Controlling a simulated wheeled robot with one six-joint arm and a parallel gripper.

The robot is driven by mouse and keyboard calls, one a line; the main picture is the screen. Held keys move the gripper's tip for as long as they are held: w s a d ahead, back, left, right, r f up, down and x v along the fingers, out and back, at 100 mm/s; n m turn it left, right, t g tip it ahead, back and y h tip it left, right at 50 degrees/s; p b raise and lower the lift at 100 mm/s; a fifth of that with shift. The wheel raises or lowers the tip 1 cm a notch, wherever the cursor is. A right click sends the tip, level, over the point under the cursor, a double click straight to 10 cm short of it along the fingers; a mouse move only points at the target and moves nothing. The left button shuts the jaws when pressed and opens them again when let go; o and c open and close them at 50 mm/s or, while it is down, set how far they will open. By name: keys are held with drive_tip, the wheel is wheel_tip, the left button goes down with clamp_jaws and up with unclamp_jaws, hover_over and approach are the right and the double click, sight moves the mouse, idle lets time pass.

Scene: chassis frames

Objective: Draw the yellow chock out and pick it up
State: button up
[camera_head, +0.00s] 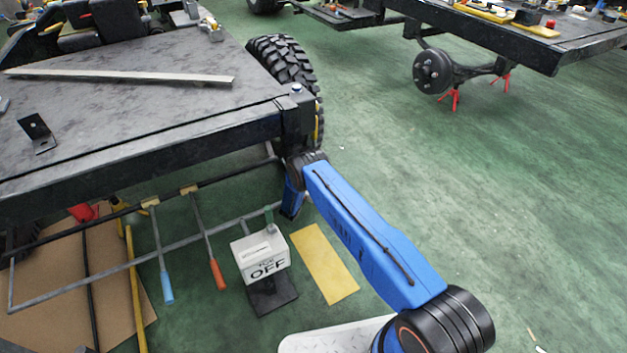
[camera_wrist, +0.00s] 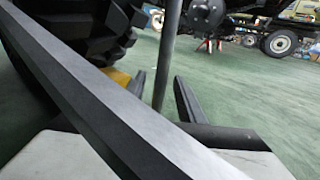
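The yellow chock (camera_wrist: 118,77) shows only in part in the wrist view, low beside the black tyre (camera_wrist: 75,40). A dark bar and my left finger hide much of it. My gripper (camera_wrist: 160,98) is open, its two dark fingers apart with nothing seen held between them. The chock lies beyond and left of the fingers, apart from the gap. In the head view the tyre (camera_head: 283,62) stands behind the chassis corner. My gripper is hidden there by the chassis and my blue arm. A thin yellow sliver shows at the tyre's right edge; I cannot tell if it is the chock.
A dark bar (camera_wrist: 75,70) crosses the wrist view close to my gripper, and a grey post (camera_wrist: 168,45) stands beyond the fingers. The chassis frame (camera_head: 130,150) fills the left. An OFF box (camera_head: 262,258) stands near my arm.

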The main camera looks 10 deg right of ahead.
clamp_jaws()
idle(1.2)
drive_tip(key=shift+s, duration=0.1)
drive_tip(key=s+d, duration=0.3)
drive_tip(key=s, duration=0.7)
drive_tip(key=s+d, duration=0.3)
drive_tip(key=s, duration=0.8)
drive_tip(key=shift+d, duration=0.4)
idle(2.3)
unclamp_jaws()
drive_tip(key=shift+w, duration=0.1)
